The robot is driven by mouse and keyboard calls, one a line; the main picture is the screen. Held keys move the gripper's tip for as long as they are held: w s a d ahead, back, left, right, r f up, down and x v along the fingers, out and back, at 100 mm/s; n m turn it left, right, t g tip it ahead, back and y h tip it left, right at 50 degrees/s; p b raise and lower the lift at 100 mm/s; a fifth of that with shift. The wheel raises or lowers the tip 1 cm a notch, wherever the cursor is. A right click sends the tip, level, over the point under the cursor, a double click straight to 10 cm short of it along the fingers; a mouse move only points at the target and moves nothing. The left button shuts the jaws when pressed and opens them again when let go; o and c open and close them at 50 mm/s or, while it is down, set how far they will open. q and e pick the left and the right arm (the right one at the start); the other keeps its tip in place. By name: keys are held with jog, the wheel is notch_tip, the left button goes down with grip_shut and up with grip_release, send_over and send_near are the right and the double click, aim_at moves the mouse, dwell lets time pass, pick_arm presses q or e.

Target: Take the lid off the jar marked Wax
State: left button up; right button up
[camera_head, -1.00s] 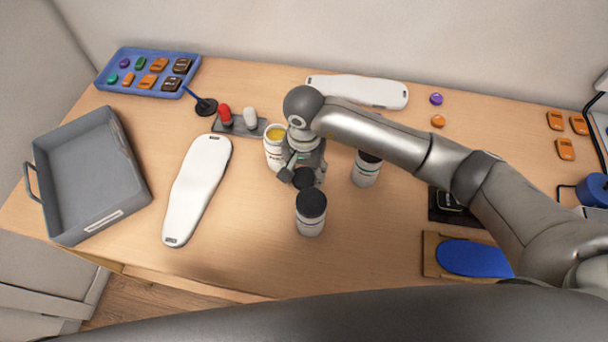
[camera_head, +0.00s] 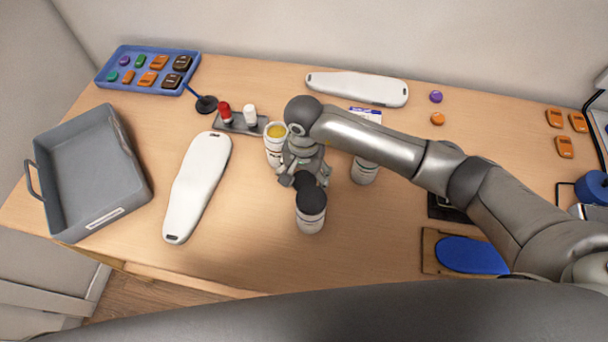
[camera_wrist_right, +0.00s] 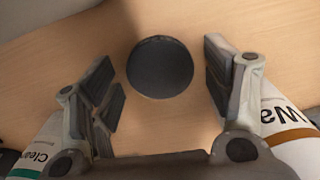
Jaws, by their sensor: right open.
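The jar marked Wax (camera_head: 275,146) stands upright without a lid, its yellow contents showing. In the right wrist view, its "Wa" label (camera_wrist_right: 285,115) is at the right. My right gripper (camera_head: 307,181) is open to the right of this jar and behind a black-lidded jar (camera_head: 311,217). In the right wrist view, a round black lid (camera_wrist_right: 160,68) lies between its spread fingers, with gaps on both sides. In the head view a dark shape there merges with the front jar's lid, so I cannot tell what this lid rests on. My left gripper is not in view.
A jar labelled "Clea" (camera_wrist_right: 38,152) stands on the right, partly under my arm; it also shows in the head view (camera_head: 364,172). A white insole form (camera_head: 197,188) and a grey bin (camera_head: 140,195) are at the left. The table's front middle is clear.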

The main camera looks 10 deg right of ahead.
aim_at(304, 180)
jog(key=shift+r, duration=0.1)
jog(key=shift+r+p, duration=0.15)
jog(key=shift+p, duration=0.15)
notch_tip(304, 180, up, 12)
jog(key=b, duration=0.4)
